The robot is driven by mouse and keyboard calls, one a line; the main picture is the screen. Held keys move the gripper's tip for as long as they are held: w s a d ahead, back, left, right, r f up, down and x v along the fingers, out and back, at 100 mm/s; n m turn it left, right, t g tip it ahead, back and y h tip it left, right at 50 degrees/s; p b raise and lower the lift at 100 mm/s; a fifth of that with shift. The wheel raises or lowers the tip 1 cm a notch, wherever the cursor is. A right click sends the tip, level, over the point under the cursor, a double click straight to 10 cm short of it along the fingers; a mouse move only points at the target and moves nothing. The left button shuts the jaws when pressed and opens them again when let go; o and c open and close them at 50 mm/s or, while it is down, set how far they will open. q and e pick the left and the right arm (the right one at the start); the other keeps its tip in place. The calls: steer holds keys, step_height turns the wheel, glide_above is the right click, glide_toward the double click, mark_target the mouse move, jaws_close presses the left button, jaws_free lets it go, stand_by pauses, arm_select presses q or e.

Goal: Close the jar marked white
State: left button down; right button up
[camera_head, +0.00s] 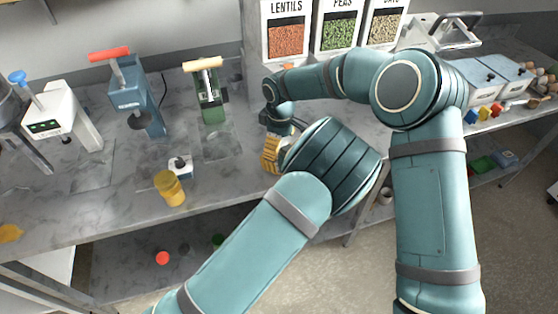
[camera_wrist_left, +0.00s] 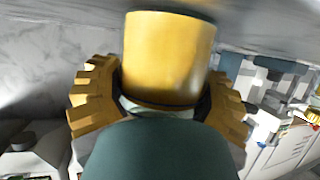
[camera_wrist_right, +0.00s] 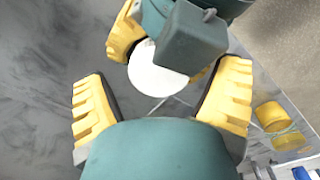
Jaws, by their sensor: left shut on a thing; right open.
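My left gripper (camera_wrist_left: 160,108) is shut on a smooth yellow cylinder (camera_wrist_left: 170,55), seen large in the left wrist view, with a pale strip at its lower edge. In the right wrist view a round white face (camera_wrist_right: 158,70) shows at the left gripper's fingers; I cannot tell if it is a lid or the jar's top. My right gripper (camera_wrist_right: 162,100) is open and empty, with its fingers apart and the white face beyond them. In the head view the right gripper (camera_head: 270,155) is partly covered by my left wrist, and the held cylinder is hidden.
Press-like machines in white (camera_head: 75,117), blue (camera_head: 135,97) and green (camera_head: 209,90) stand behind. Labelled dispensers (camera_head: 287,35) stand at the back. My arms are close together.

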steer(key=shift+f, duration=0.2)
steer(key=c, duration=1.3)
steer(key=o, duration=1.2)
steer(key=shift+s+r, duration=0.1)
steer(key=shift+r, duration=2.2)
steer(key=o, duration=0.3)
